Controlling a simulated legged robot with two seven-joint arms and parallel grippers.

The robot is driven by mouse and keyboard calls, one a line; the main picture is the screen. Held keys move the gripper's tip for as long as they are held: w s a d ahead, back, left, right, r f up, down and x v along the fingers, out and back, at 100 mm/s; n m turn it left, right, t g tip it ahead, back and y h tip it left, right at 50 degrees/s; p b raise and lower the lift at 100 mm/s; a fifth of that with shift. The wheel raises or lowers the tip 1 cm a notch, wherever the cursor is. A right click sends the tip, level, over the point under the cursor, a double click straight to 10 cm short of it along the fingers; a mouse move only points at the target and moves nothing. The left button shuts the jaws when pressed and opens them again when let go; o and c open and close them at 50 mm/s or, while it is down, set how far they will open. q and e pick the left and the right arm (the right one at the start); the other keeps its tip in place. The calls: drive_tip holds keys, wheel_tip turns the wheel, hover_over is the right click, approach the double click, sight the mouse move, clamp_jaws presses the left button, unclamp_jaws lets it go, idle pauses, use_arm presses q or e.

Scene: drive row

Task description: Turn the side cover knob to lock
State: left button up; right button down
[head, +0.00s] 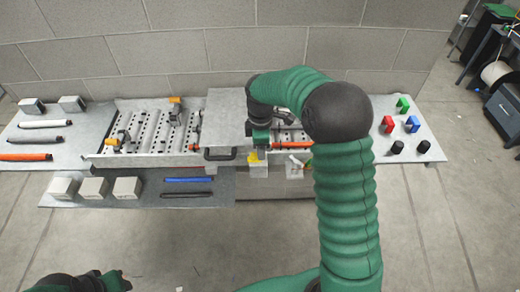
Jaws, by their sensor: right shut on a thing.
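My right gripper (256,150) reaches down from my green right arm at the middle of the drive row. It is shut on a small yellow knob (253,157), which is mostly hidden by the fingers. The knob sits at the front side of the row, just right of a grey cover plate (228,110) with a dark handle (220,154). The angle of the knob is too small to tell. My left gripper (116,281) is at the bottom left edge, well away from the row, and its jaws are unclear.
A perforated tray (103,160) with orange-topped parts lies left of the cover. Rods and grey blocks lie on the left and front panels. Red, green, blue and black pieces stand on the right panel (425,156). A block wall closes the back; the floor in front is clear.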

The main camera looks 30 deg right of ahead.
drive_tip(key=shift+w+a+r, duration=0.2)
drive_tip(key=shift+w+a, duration=0.15)
drive_tip(key=shift+a, duration=0.1)
drive_tip(key=shift+d, duration=0.15)
drive_tip(key=shift+m, duration=0.3)
drive_tip(key=m, duration=0.2)
drive_tip(key=shift+r+m, duration=0.1)
drive_tip(key=shift+m, duration=0.2)
drive_tip(key=m, duration=0.5)
drive_tip(key=shift+p, duration=0.3)
drive_tip(key=m, duration=0.5)
drive_tip(key=shift+m+p, duration=0.4)
drive_tip(key=shift+m, duration=1.9)
